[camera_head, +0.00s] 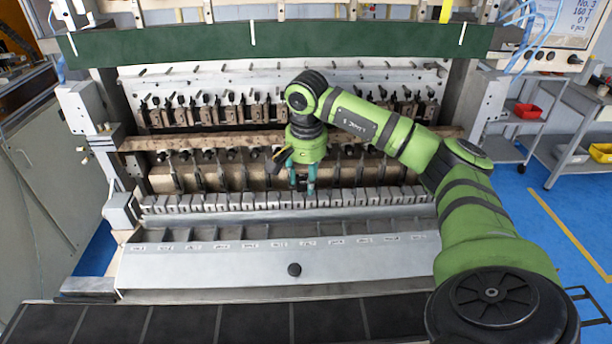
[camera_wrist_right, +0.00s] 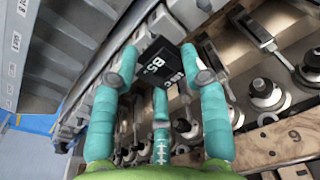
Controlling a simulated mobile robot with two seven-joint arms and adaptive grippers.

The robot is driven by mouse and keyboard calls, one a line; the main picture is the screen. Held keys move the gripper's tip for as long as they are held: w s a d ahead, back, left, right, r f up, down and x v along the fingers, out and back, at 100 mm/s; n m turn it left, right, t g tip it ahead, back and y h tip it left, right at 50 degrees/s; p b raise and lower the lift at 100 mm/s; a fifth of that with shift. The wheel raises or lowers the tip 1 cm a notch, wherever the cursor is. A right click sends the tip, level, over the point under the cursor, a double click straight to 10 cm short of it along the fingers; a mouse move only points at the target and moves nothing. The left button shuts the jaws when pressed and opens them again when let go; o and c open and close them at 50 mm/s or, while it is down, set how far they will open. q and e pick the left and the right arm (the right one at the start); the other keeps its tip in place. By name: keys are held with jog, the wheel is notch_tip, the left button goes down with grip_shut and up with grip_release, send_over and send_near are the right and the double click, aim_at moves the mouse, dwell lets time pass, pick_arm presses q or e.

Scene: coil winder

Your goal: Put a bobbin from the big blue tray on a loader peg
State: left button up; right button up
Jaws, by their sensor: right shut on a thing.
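My right gripper (camera_head: 303,187) reaches down in front of the winder, close above the row of grey blocks along its front. The bobbin is mostly hidden by the gripper in the head view. I cannot tell whether it touches the machine. The loader row (camera_head: 230,201) runs across the machine's front; single pegs cannot be made out. The big blue tray and my left gripper are not in view.
Rows of black and metal winding spindles (camera_head: 225,155) stand close behind the gripper. Carts with a red bin (camera_head: 527,111) and a yellow bin (camera_head: 601,152) stand at the right.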

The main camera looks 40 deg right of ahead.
jog(key=shift+f, duration=0.15)
jog(key=shift+f+b, duration=0.8)
jog(key=shift+f, duration=0.2)
jog(key=o, duration=0.8)
jog(key=shift+r, duration=0.15)
